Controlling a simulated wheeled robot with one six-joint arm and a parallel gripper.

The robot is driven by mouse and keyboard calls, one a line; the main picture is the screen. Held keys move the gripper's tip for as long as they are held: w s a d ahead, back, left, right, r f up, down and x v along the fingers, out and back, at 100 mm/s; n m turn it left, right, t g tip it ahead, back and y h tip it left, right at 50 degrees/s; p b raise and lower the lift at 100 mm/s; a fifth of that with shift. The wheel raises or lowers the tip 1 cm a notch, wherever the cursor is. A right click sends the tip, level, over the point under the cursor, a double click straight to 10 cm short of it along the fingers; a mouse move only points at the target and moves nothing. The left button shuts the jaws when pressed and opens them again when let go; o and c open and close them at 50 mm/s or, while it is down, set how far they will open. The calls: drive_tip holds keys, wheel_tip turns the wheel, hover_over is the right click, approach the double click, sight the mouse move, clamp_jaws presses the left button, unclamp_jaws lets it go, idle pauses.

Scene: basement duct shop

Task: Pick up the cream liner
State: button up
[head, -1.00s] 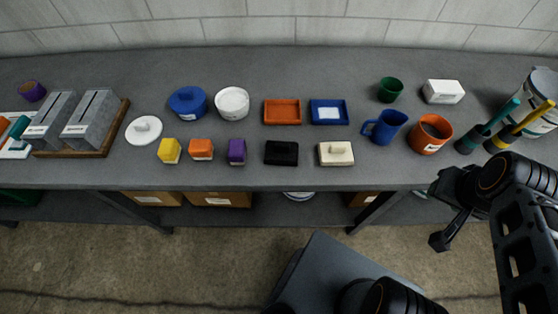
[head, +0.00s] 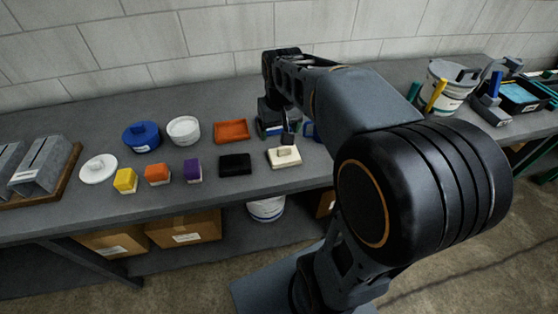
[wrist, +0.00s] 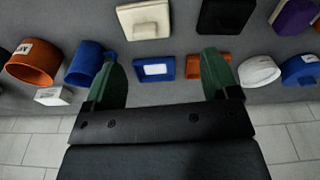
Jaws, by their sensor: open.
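The cream liner (head: 284,158) is a flat cream slab with a small raised block on top. It lies on the grey bench near the front edge, just right of a black slab of like shape (head: 235,165). My gripper (head: 279,134) is open and empty, over the bench a little behind the liner. In the wrist view, a blue tray with a white label (wrist: 153,70) appears between the open green fingers (wrist: 164,58), and the liner lies beyond the fingertips.
An orange tray (head: 231,131) lies left of my gripper. Purple (head: 193,171), orange (head: 158,174) and yellow (head: 125,181) blocks line the front. Blue (head: 141,137) and white (head: 184,130) round containers stand behind them. My arm hides much of the bench's right side.

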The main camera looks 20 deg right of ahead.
drive_tip(key=g, duration=0.2)
hover_over(284, 147)
wheel_tip(284, 147, down, 3)
drive_tip(key=shift+m, duration=0.4)
wheel_tip(284, 147, down, 7)
drive_tip(key=shift+r+b, duration=0.1)
drive_tip(key=shift+b, duration=0.4)
drive_tip(key=shift+f, duration=3.35)
drive_tip(key=c, duration=1)
drive_tip(key=shift+r, duration=0.1)
